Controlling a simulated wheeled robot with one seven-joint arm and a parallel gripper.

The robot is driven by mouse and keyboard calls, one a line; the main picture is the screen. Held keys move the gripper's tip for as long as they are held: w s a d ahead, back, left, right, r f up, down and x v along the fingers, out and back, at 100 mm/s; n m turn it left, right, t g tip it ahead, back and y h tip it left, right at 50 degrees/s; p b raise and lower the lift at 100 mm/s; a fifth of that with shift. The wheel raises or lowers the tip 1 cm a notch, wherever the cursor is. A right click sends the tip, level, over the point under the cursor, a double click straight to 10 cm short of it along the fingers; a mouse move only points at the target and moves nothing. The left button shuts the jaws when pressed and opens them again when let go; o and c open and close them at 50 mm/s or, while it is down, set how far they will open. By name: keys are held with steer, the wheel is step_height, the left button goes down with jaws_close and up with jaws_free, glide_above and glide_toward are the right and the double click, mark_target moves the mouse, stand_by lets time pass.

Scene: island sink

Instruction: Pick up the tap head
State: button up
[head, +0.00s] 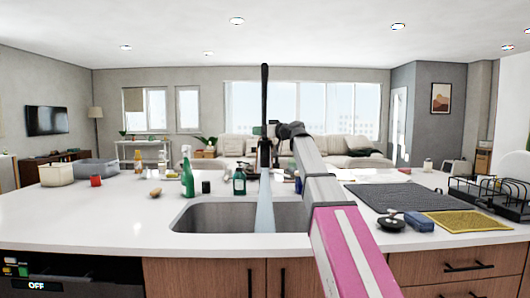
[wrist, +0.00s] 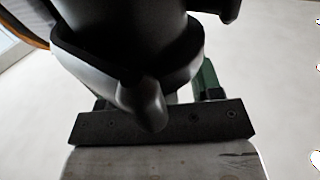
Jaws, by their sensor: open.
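The dark tap head (head: 265,152) is above the sink in the head view, below a tall black spout (head: 265,90). A pale blue stream runs down from it into the sink. My arm reaches up from the lower right, and its dark end, with my gripper (head: 272,131), is close beside the upper part of the tap. The fingers are small and partly hidden there. In the wrist view, large dark rounded shapes fill the top centre, above a dark bar with screws; I cannot tell which belong to the tap. My gripper is open; contact with the tap head cannot be made out.
The grey sink basin (head: 200,217) is set in a white counter. A green spray bottle (head: 187,175) and a green bottle (head: 239,182) stand left of the tap. A dark drying mat (head: 400,197), a black rack (head: 490,190) and a yellow cloth (head: 460,222) lie to the right.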

jaws_close()
steer(key=shift+s, duration=0.1)
